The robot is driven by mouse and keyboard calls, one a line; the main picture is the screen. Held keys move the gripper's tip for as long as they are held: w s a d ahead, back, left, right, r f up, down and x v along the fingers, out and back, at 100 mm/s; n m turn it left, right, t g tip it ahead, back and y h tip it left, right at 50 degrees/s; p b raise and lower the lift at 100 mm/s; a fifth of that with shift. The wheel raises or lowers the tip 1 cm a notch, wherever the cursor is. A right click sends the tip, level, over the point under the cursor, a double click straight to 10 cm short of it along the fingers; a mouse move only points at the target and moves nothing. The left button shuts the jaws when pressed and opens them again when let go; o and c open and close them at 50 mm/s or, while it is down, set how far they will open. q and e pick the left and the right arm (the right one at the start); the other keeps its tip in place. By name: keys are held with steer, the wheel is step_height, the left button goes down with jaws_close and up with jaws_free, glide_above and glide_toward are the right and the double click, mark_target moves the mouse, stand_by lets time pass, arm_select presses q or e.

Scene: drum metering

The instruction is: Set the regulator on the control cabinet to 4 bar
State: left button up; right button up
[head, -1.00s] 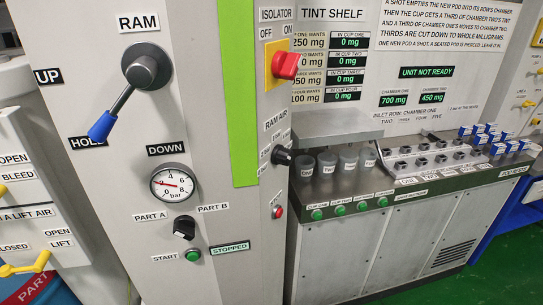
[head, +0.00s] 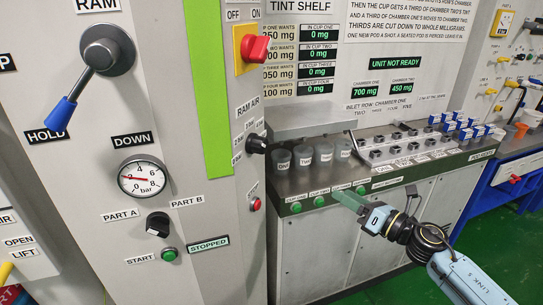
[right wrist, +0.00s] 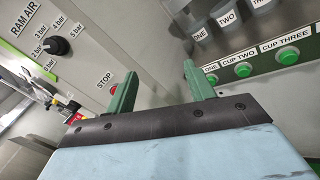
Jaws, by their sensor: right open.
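The regulator is a black knob (head: 255,143) under the RAM AIR label on the side face of the control cabinet (head: 228,230). It also shows at the upper left of the right wrist view (right wrist: 57,45), with bar labels around it. The round bar gauge (head: 142,178) on the front face has a red needle pointing left, near 2. My right gripper (head: 348,198) is open and empty, right of the cabinet, in front of the cup counter. It is apart from the knob, to its lower right. My left gripper is out of view.
A red isolator switch (head: 255,48) sits above the knob and a red stop button (head: 255,204) below it. The ram lever (head: 88,72) sticks out from the front face. Cups (head: 303,155) stand on the counter (head: 290,190) at right.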

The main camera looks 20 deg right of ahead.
steer(key=s+a+r+n+g+y, duration=0.25)
steer(key=a+r+n+y, duration=0.2)
steer(key=r+n, duration=0.65)
steer(key=n+g, duration=0.2)
steer(key=n, duration=0.5)
glide_toward(266, 147)
steer(key=shift+y, duration=0.35)
steer(key=p+x, duration=0.1)
steer(key=x, duration=0.2)
steer(key=p+x, duration=0.1)
steer(key=x, duration=0.2)
steer(key=p+x, duration=0.1)
steer(key=x, duration=0.1)
steer(key=shift+w+a+f, duration=0.2)
steer(key=shift+w+f, duration=0.1)
steer(key=shift+w, duration=0.05)
steer(key=c, duration=1)
